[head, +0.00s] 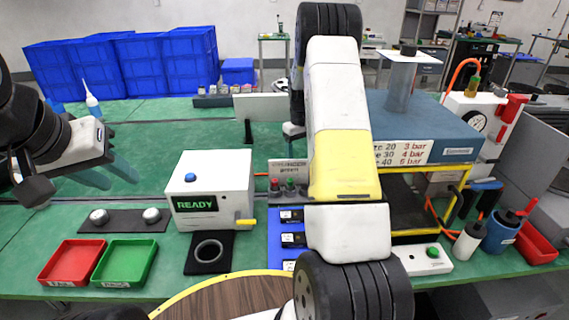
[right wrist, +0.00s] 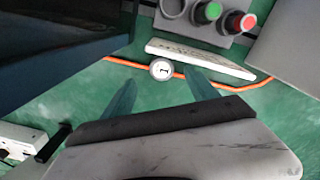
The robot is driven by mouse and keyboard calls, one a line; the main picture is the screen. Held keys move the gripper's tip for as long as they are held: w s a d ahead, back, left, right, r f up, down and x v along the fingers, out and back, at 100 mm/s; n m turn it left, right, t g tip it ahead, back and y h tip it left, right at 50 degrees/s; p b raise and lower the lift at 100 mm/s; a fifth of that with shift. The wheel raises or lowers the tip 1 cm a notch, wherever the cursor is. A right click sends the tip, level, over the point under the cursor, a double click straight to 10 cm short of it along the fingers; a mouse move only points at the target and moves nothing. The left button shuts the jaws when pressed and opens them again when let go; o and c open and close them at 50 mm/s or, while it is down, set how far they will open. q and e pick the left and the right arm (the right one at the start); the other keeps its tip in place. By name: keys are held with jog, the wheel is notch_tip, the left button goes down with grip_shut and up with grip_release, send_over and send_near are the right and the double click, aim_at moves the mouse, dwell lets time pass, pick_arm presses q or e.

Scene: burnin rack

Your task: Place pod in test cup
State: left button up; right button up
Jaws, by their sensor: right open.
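A black plate with a grey ring-shaped cup (head: 208,251) lies in front of the white READY box (head: 212,188); the cup looks empty. A small round metallic piece with a pale marked top (right wrist: 161,70) lies on the green table in the right wrist view, beyond and between my right fingertips; I cannot tell if it is the pod. Two silver round pieces sit on a dark strip (head: 125,226). My right gripper (right wrist: 162,85) is open, with nothing between its fingers; in the head view my arm mostly hides it. My left gripper (head: 108,174) is open and empty over the table's left side.
Red (head: 72,263) and green (head: 124,263) trays lie front left. A blue rack (head: 276,240) with black modules stands beside the cup. A large blue-topped press (head: 440,130) stands right. An orange cable (right wrist: 235,88) and a button box (right wrist: 208,15) lie beyond my right fingers.

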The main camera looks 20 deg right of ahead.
notch_tip(320, 180, down, 6)
jog(key=shift+a+f, duration=0.1)
grip_shut()
dwell(0.5)
